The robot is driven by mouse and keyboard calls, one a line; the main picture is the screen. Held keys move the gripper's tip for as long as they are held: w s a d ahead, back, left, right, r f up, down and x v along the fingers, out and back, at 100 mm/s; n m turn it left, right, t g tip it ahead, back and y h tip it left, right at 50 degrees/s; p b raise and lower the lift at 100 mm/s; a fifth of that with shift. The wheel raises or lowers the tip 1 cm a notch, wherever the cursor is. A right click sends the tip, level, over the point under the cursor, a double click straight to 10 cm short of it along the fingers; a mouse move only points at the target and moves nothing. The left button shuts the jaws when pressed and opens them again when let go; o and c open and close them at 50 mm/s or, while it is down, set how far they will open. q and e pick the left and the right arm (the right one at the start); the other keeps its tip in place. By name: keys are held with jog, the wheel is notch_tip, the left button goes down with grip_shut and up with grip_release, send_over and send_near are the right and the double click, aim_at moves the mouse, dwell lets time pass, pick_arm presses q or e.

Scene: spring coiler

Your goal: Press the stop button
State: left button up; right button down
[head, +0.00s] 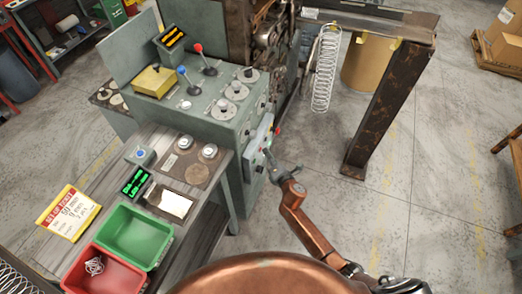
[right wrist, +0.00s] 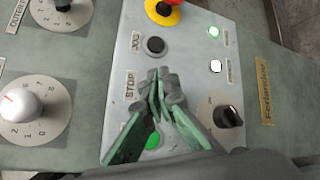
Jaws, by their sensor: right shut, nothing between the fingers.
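The grey control panel (right wrist: 190,75) fills the middle of the right wrist view, and its STOP label (right wrist: 130,85) shows just left of my fingertips. The button beside that label is hidden behind my fingers. My right gripper (right wrist: 165,80) is shut and empty, its tips over the spot beside the STOP label; I cannot tell whether they touch. A green button (right wrist: 153,141) shows partly below the fingers. In the head view my right gripper (head: 269,158) is at the panel (head: 259,135) on the machine's front side. My left gripper is not in view.
A bench with a green bin (head: 134,235) and a red bin (head: 104,272) stands left. A rusty post (head: 384,115) stands right.

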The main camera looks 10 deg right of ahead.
jog(key=shift+w+a, duration=0.25)
jog(key=shift+a, duration=0.05)
dwell(0.9)
jog(key=shift+s+d, duration=0.5)
jog(key=shift+d, duration=0.15)
jog(key=s+d, duration=0.2)
jog(key=d+p, duration=0.1)
jog(key=d, duration=0.1)
jog(key=shift+s+d, duration=0.1)
jog(key=shift+s, duration=0.3)
dwell(0.7)
